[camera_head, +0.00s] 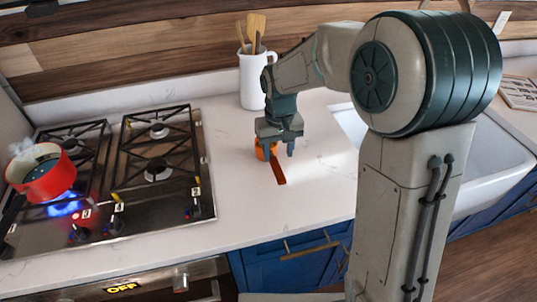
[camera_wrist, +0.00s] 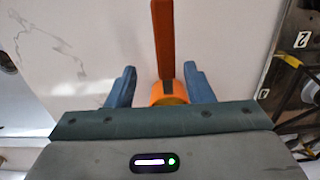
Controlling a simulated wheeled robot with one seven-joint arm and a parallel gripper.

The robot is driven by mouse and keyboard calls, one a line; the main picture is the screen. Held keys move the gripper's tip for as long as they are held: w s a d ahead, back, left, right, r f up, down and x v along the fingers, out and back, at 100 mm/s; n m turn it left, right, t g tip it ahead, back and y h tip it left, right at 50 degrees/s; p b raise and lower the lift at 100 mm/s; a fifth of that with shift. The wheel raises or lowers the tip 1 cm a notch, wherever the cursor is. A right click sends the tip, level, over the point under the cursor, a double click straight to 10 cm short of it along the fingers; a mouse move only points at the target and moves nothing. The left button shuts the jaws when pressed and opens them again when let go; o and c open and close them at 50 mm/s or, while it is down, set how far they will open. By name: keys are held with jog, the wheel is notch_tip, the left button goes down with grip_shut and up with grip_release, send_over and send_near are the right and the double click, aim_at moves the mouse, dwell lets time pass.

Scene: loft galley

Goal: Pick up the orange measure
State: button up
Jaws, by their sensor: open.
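The orange measure (camera_head: 261,152) lies on the white countertop, just below my gripper (camera_head: 277,150). Its flat red-brown handle (camera_head: 278,170) points toward the counter's front edge. In the wrist view the orange measure's cup (camera_wrist: 169,93) shows between the fingers of my gripper (camera_wrist: 158,88), nearer the right finger, and its handle (camera_wrist: 164,40) runs away to the top. My gripper is open and points down. Part of the cup is hidden behind the gripper body. I cannot tell whether a finger touches the cup.
A white pitcher (camera_head: 253,80) with wooden utensils stands behind my gripper. A gas stove (camera_head: 165,215) is at the left, with a steaming red pot (camera_head: 42,182) over a lit blue flame. A white sink (camera_head: 490,170) is at the right. Counter in front is clear.

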aim_at(275, 163)
jog(key=f, duration=0.1)
jog(key=f+p, duration=0.1)
jog(key=f, duration=0.2)
jog(key=shift+s+a+f, duration=0.1)
jog(key=shift+a+f, duration=0.2)
jog(key=shift+a, duration=0.1)
jog(key=shift+f, duration=0.55)
grip_shut()
